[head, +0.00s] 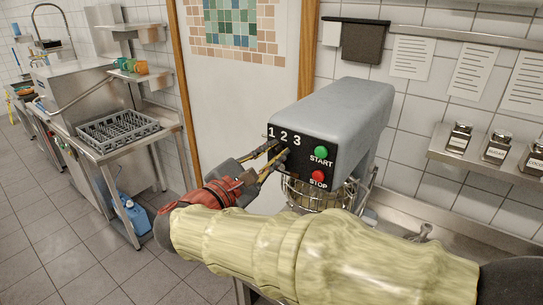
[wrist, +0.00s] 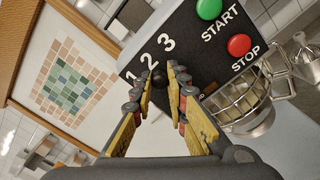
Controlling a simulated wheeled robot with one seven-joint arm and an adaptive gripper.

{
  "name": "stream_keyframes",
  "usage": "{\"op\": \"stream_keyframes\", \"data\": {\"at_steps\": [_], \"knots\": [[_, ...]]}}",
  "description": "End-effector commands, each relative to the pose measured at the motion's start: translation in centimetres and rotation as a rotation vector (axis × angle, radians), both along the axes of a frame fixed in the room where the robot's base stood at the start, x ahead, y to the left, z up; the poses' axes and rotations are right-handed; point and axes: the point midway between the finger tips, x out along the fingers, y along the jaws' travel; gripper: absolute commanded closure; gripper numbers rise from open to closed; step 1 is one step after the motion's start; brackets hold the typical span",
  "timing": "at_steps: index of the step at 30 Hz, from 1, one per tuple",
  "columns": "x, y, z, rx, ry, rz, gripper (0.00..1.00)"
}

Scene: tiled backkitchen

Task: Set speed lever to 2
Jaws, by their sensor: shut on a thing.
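The grey mixer (head: 338,108) has a black front panel with the numbers 1, 2, 3 in a row. The speed lever shows as a dark round knob (wrist: 158,79) below the numbers in the wrist view. It appears under the 2; its exact notch cannot be told. My gripper (head: 276,152) is at the panel, its yellow-padded fingers closed on the knob, one on each side. The fingertips (wrist: 159,77) also show in the wrist view.
A green START button (head: 320,153) and red STOP button (head: 318,175) sit right of the lever. The wire bowl guard (head: 318,194) is below. A shelf with jars (head: 497,147) is at right, and a counter with a dish rack (head: 118,132) at left.

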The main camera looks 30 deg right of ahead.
Motion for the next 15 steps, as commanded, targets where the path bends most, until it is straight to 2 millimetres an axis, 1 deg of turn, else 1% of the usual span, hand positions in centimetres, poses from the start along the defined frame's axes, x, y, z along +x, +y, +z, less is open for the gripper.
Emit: {"op": "stream_keyframes", "data": {"at_steps": [8, 9, 15], "knots": [[-0.01, -0.01, -0.04, 0.0, 0.001, -0.001, 1.0], [-0.01, -0.01, -0.04, 0.0, 0.001, -0.001, 0.83], [0.0, 0.0, -0.03, 0.0, 0.001, -0.001, 0.72]]}}
